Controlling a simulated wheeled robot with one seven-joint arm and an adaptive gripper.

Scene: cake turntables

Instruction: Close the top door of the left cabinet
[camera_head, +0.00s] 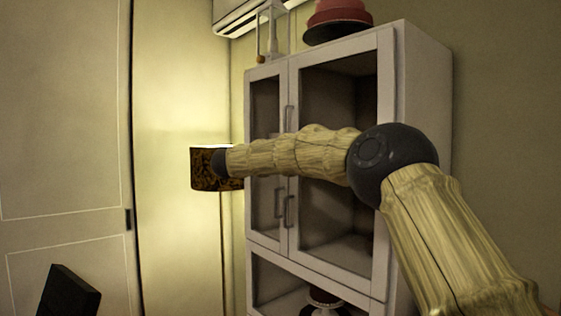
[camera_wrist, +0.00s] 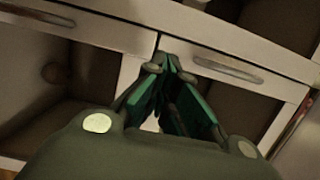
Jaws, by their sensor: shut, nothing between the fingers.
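A tall white cabinet (camera_head: 425,110) with dark-paned doors stands in the middle of the head view. Its narrow left door (camera_head: 265,105) and wider right door (camera_head: 385,100) look roughly flush there; I cannot tell whether either is slightly ajar. Upright handles (camera_head: 289,115) sit near the seam. My arm crosses in front of the doors, and my gripper is out of sight in the head view. In the wrist view my gripper (camera_wrist: 168,60) is shut and empty, its tips close to the seam between two white frames. A bar handle (camera_wrist: 228,70) is right of the tips; contact is unclear.
A red-topped turntable (camera_head: 338,18) and a white stand (camera_head: 270,35) are on the cabinet top. Another turntable (camera_head: 325,297) is in the lower compartment. A dark patterned lampshade (camera_head: 203,174) is left of the cabinet, beside my arm's far end. A black object (camera_head: 68,290) is lower left.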

